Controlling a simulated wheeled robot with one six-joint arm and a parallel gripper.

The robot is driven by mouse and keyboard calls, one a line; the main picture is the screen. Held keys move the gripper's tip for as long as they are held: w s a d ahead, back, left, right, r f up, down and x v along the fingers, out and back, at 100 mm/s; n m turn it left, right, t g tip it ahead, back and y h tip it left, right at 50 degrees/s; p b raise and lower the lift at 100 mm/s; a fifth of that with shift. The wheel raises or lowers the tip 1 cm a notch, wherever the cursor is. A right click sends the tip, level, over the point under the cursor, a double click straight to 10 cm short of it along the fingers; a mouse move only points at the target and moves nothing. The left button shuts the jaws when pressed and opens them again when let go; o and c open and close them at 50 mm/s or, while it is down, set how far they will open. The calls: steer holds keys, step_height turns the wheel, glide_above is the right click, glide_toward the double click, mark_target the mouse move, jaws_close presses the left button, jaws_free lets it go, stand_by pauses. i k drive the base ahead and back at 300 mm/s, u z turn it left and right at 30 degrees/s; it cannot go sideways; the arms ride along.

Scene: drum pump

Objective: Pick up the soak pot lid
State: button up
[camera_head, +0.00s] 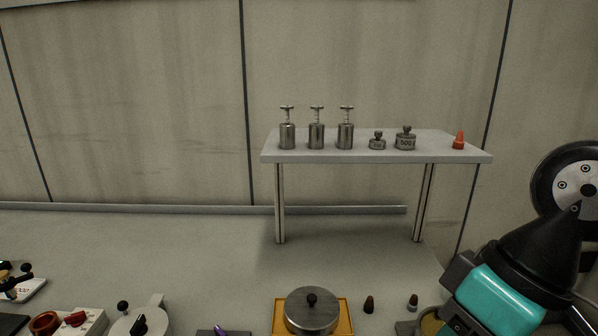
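A round steel lid (313,299) with a black knob on top sits on a round metal pot (311,321) in the camera_head view, bottom centre. The pot stands on a yellow tray (345,314). The lid looks flat and level. My gripper (452,294) is at the lower right, to the right of the lid and apart from it. Its teal and black body is partly cut off by the frame. I cannot tell whether its fingers are open or shut, and I see nothing clearly held.
Two small dark-capped bottles (369,304) (412,303) stand between the tray and my gripper. A raised shelf (380,155) behind holds several metal weights and a red cone (459,141). Devices with knobs (140,322) line the front left. The bench behind the pot is clear.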

mark_target(309, 311)
steer(key=k, duration=1.25)
steer(key=u, duration=0.7)
steer(key=i, duration=1.5)
steer(key=z, duration=0.7)
